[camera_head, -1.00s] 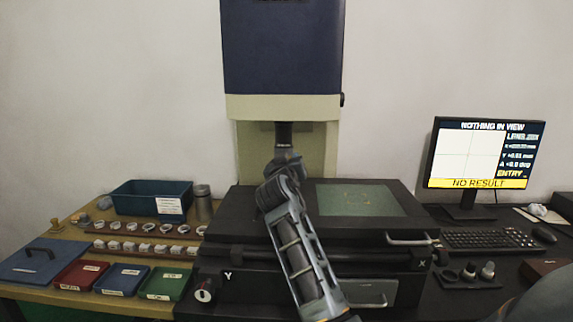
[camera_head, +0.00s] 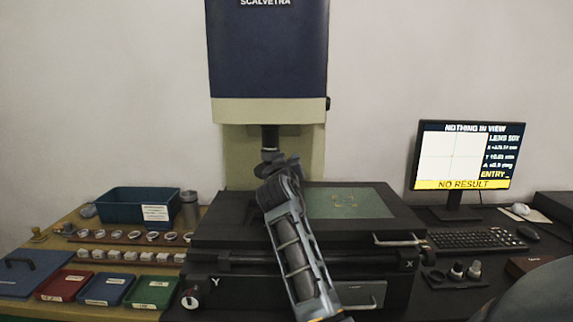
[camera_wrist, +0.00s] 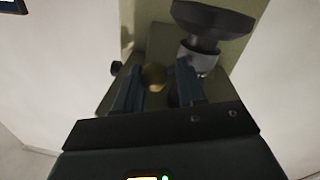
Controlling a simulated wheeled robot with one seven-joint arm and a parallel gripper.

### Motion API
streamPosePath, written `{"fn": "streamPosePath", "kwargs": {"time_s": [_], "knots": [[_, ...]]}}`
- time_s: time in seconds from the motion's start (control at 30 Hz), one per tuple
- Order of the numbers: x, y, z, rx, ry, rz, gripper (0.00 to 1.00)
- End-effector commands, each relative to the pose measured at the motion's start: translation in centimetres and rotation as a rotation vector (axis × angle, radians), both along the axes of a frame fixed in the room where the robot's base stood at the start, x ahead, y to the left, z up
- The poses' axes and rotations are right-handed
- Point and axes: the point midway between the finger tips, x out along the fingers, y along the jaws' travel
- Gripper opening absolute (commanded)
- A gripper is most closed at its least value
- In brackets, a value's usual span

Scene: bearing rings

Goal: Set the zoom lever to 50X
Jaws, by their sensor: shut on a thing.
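The measuring machine's blue and cream head (camera_head: 268,60) stands at the back, with the dark lens barrel (camera_head: 270,138) below it. My arm reaches up in front of the stage to just below the barrel, and its own links hide my gripper in the head view. In the wrist view, my gripper (camera_wrist: 158,82) has its two fingers on either side of a brass-coloured round knob, the zoom lever (camera_wrist: 154,77), and is shut on it. The lens (camera_wrist: 205,40) is just right of the fingers. The monitor (camera_head: 468,156) shows "NOTHING IN VIEW", "NO RESULT" and a lens line that seems to read 50X.
The dark stage with its green glass plate (camera_head: 350,203) lies under the head. At left are a blue bin (camera_head: 125,207), a row of rings (camera_head: 135,235), and red, blue and green trays (camera_head: 152,292). A keyboard (camera_head: 478,240) lies at right.

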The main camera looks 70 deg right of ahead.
Motion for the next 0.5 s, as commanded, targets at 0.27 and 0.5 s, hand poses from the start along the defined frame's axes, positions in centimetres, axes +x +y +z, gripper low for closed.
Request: {"fn": "streamPosePath", "kwargs": {"time_s": [0.27, 0.5], "knots": [[-0.97, -1.00, -0.04, 0.004, -0.001, -0.024, 0.53], [-1.07, -0.70, -0.09, 0.004, -0.001, -0.024, 0.53]]}}
